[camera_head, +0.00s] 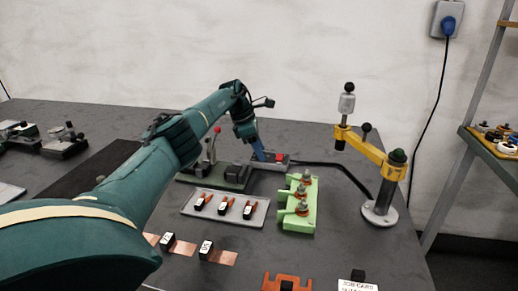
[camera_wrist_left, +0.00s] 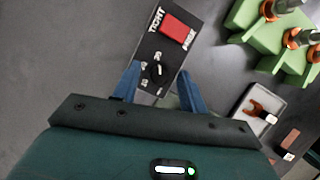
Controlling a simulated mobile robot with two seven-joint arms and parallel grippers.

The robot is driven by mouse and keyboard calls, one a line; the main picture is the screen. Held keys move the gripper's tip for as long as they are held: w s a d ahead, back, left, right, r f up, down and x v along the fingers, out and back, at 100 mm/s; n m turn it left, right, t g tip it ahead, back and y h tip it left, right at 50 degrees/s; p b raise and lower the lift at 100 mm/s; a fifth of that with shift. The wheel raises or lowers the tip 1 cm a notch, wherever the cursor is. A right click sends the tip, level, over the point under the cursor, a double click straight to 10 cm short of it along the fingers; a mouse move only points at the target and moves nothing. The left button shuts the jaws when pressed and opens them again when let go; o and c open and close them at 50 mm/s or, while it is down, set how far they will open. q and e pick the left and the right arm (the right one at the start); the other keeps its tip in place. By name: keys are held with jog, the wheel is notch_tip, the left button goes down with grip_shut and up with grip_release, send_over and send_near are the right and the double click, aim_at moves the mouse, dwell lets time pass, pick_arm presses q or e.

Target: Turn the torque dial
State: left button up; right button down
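The torque dial (camera_wrist_left: 157,72) is a small round black knob with a white mark, ringed by white numbers on a dark panel (camera_wrist_left: 150,46). My left gripper (camera_wrist_left: 159,69) is open, with one blue finger on each side of the dial. Gaps show between the fingers and the knob; contact cannot be seen. In the head view my left gripper (camera_head: 258,150) points down at the control box (camera_head: 279,167), and the dial is hidden behind it. My right gripper is not in view.
A red switch (camera_wrist_left: 180,27) sits beside the dial. A green rack (camera_head: 299,206) with copper-ringed posts is close on the right. A grey tray (camera_head: 226,212) holds several small clips. A yellow-armed stand (camera_head: 371,150) is farther right. A black cable (camera_head: 340,166) runs behind the rack.

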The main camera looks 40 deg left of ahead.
pick_arm(q)
jog(key=p+v, duration=0.1)
jog(key=v, duration=1.2)
jog(key=shift+d+r, duration=0.1)
jog(key=shift+r, duration=0.05)
